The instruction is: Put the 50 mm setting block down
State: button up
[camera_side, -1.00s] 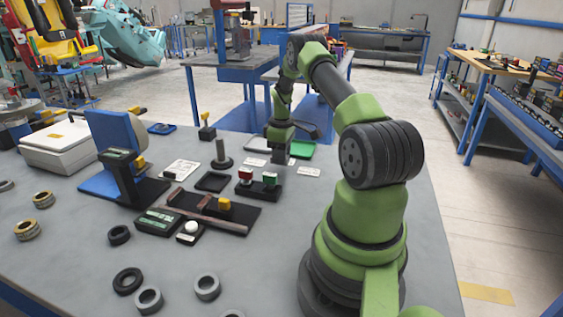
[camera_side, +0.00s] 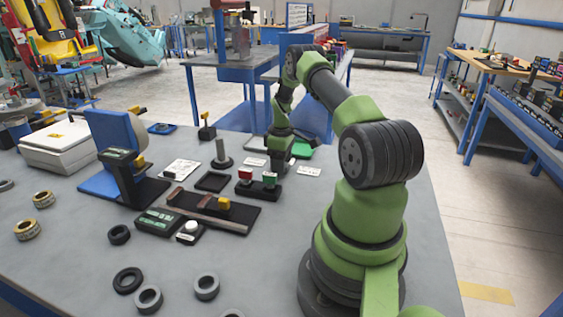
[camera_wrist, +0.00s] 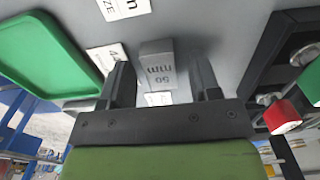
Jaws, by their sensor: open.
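The 50 mm setting block (camera_wrist: 157,66) is a grey block with "50 mm" on its face, upside down in the wrist view. It appears to rest on the grey table top between the fingers of my gripper (camera_wrist: 163,82). The gripper is open, with a gap visible on each side of the block. In the side view my gripper (camera_side: 277,161) is low over the far part of the table, and I cannot make out the block apart from the jaws there.
A green tray (camera_wrist: 45,50) lies to the left in the wrist view, with white label cards (camera_wrist: 124,8) near the block. A black box with red and green buttons (camera_side: 258,184) stands close by in the side view. A dark post (camera_side: 222,154) stands left of the gripper.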

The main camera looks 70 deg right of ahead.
notch_tip(320, 180, up, 12)
jog(key=w+a+r+m+t, duration=0.1)
jog(key=w+a+r+t, duration=0.1)
jog(key=a+r, duration=0.7)
jog(key=w+a+r+m+t, duration=0.1)
jog(key=w+a+r+t, duration=0.1)
jog(key=a+r, duration=0.8)
jog(key=s+a+m+t+y, duration=0.1)
jog(key=s+a, duration=0.5)
jog(key=a, duration=0.2)
jog(key=s+a+m+t+y, duration=0.1)
jog(key=s+a+t, duration=0.1)
jog(key=s+a, duration=0.4)
jog(key=a, duration=0.3)
jog(key=shift+s+a+f, duration=0.2)
jog(key=shift+s+f, duration=0.05)
